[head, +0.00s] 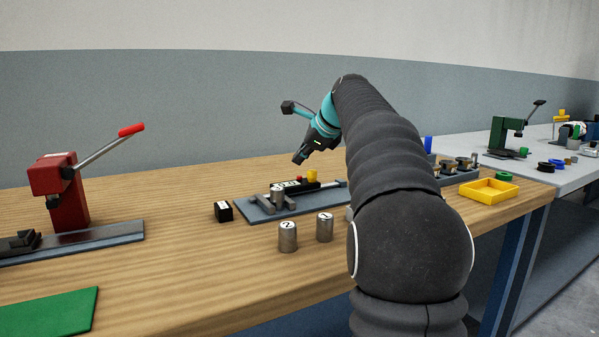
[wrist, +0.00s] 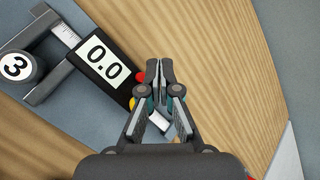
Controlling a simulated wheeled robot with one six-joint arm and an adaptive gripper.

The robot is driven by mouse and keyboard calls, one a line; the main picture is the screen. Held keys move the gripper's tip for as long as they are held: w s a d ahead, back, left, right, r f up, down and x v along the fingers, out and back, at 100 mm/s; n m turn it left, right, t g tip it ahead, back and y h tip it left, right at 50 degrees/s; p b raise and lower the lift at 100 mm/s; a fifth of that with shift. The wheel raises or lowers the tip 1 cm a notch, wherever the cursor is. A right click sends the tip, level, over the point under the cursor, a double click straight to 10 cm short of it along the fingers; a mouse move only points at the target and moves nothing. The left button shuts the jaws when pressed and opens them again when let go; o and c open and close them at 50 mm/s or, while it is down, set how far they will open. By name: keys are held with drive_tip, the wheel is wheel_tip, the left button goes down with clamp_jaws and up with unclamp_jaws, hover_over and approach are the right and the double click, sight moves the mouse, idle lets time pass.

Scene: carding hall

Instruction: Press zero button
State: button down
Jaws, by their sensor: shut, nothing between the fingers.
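The caliper gauge lies on a grey-blue plate (head: 262,212) on the wooden bench. No label shows which one is zero. A cylinder marked 3 (wrist: 16,67) stands at the caliper jaws. My gripper (head: 299,158) is shut and empty, above the gauge; in the wrist view its fingertips (wrist: 159,66) appear just right of the red button.
Cylinders marked 2 (head: 288,237) and 1 (head: 324,228) stand in front of the plate. A small black block (head: 223,211) is left of it. A red lever press (head: 62,190) stands far left. A yellow tray (head: 488,191) sits at the right bench end.

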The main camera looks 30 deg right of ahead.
sight(301, 177)
drive_tip(key=shift+r, duration=1.7)
